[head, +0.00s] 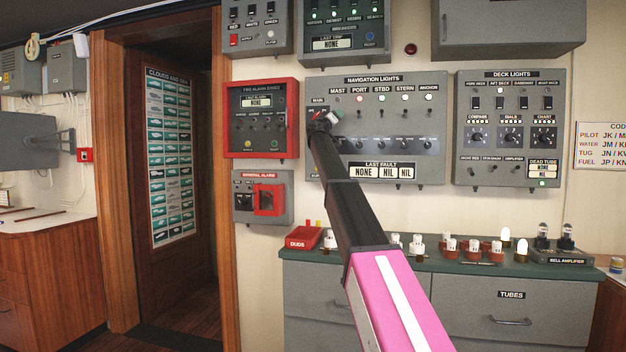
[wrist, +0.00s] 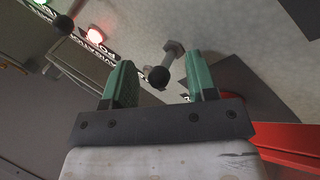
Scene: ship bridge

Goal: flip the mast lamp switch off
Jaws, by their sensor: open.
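The navigation lights panel (head: 420,172) hangs on the wall in the head view, with a row of lamps above small toggles. The mast label (head: 338,89) is at its upper left. My gripper (head: 328,119) is at the panel's left side, in front of the main and mast area, and hides that part. In the wrist view my gripper (wrist: 160,88) is open. A black-tipped toggle (wrist: 158,76) stands between its two green fingers, apparently the mast switch, though its label is hidden. I cannot tell whether a finger touches it or whether it is on.
Another black-tipped toggle (wrist: 63,24) and a lit red lamp (wrist: 95,34) are close by. The red fire alarm box (head: 262,118) is just left of the panel. The deck lights panel (head: 510,128) is to the right. A counter (head: 440,258) with bulbs is below.

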